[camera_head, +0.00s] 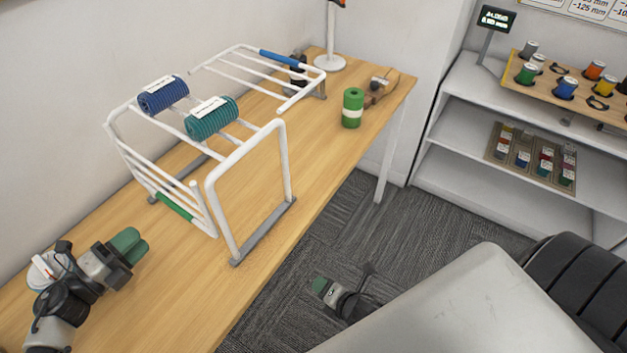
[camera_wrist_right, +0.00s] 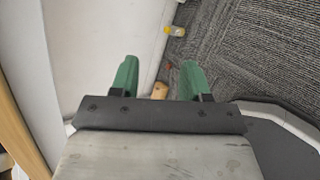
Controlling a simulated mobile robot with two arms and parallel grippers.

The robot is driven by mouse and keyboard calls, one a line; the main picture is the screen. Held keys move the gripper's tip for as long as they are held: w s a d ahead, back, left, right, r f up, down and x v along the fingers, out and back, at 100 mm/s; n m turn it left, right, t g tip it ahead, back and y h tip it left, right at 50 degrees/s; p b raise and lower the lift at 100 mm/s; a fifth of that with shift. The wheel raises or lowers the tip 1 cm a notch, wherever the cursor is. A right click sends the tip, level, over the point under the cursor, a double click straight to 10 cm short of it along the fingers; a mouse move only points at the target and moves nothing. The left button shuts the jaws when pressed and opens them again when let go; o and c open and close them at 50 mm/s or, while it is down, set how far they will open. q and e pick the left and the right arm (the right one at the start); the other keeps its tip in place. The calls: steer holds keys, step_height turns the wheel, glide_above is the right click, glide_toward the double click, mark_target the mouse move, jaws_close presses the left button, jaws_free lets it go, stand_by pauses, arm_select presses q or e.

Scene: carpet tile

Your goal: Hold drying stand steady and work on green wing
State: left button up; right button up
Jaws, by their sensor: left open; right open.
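The white drying stand (camera_head: 245,153) stands on the wooden table. One wing, marked by a green sleeve (camera_head: 174,206), hangs folded down at the stand's near left side. The other wing, marked by a blue sleeve (camera_head: 281,60), extends outward at the far side. A blue roll (camera_head: 163,95) and a teal roll (camera_head: 212,119), each with a white label, lie on the top bars. My left gripper (camera_head: 131,245) is open over the table, left of the stand and apart from it. My right gripper (camera_head: 322,287) is open and empty beyond the table's front edge; its green fingers show in the right wrist view (camera_wrist_right: 158,82).
A green cylinder (camera_head: 352,108) stands on the table (camera_head: 190,290) right of the stand. Small items and a white post (camera_head: 330,40) are at the table's far end. A white shelf (camera_head: 480,95) with trays of spools stands at right. Carpet floor lies between.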

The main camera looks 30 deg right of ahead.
steer(key=w+a+r+n+t+y, duration=0.25)
steer(key=r+n, duration=0.45)
steer(key=r, duration=0.4)
steer(key=w+a+r+n+t+y, duration=0.1)
steer(key=w+a+r+n+t, duration=0.15)
steer(key=r+n, duration=0.6)
steer(key=t, duration=0.2)
glide_toward(287, 162)
steer(key=w, duration=0.2)
steer(key=shift+m, duration=0.45)
steer(key=x, duration=1.1)
steer(key=shift+s+a, duration=0.15)
steer(key=shift+a, duration=0.05)
steer(key=shift+c, duration=0.4)
